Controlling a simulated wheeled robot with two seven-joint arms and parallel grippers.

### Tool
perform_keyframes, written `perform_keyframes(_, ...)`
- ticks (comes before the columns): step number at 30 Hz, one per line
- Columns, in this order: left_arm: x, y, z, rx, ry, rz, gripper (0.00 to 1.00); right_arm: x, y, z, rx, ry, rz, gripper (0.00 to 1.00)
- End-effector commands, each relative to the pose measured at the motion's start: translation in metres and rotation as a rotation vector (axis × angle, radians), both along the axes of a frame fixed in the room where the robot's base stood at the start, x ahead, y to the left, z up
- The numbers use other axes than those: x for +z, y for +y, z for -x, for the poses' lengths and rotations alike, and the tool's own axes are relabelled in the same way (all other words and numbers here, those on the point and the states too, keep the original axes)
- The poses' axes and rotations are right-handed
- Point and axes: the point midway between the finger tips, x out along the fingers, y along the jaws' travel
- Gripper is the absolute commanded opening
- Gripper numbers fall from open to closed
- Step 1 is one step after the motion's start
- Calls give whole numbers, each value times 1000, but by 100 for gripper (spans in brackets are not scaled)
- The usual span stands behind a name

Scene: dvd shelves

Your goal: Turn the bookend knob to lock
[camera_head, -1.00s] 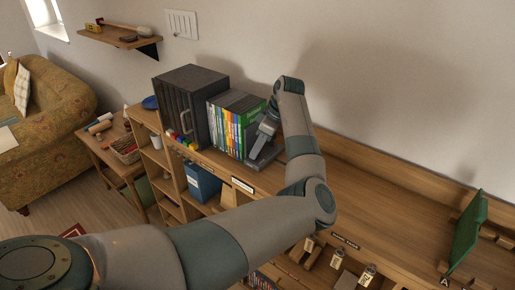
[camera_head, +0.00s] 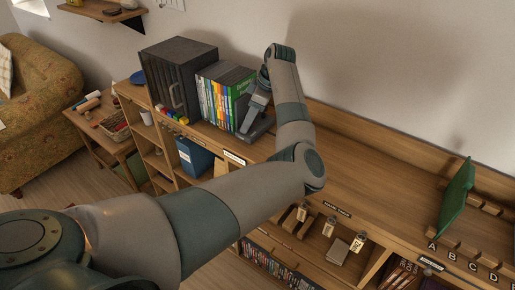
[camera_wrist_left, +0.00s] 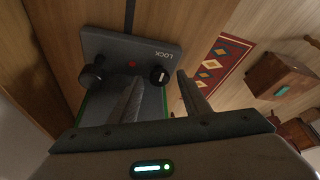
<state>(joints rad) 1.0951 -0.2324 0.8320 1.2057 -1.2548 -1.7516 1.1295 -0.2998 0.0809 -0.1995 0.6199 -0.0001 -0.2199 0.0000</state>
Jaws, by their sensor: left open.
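The dark grey bookend (camera_head: 262,129) stands on the shelf top at the right end of the row of DVD cases (camera_head: 222,92). In the left wrist view the bookend's plate (camera_wrist_left: 118,48) carries the word LOCK, a red dot and a small round black knob (camera_wrist_left: 160,75) with a white line. A larger black knob-like part (camera_wrist_left: 92,76) sticks out at its left. My left gripper (camera_head: 250,120) is at the bookend. In the wrist view its fingers (camera_wrist_left: 157,92) are open, one on each side of the small knob in the picture; contact cannot be told. My right gripper is out of view.
A black case with a handle (camera_head: 180,78) stands left of the DVD cases. A green panel (camera_head: 456,200) stands at the right of the shelf top, near lettered wooden blocks. The wooden top (camera_head: 360,165) between is clear. Tags hang at the front edge.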

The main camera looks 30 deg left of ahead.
Motion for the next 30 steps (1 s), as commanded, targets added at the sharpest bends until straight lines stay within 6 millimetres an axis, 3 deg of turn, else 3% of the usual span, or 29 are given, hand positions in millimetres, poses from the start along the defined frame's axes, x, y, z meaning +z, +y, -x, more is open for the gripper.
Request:
perform_keyframes(11, 0, 0, 1, -76, -1, 2, 44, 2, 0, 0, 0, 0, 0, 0)
perform_keyframes(24, -1, -1, 4, -381, -1, 0, 44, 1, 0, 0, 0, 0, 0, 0)
perform_keyframes(30, 27, -13, 4, -393, -2, -1, 44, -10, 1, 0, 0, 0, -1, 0)
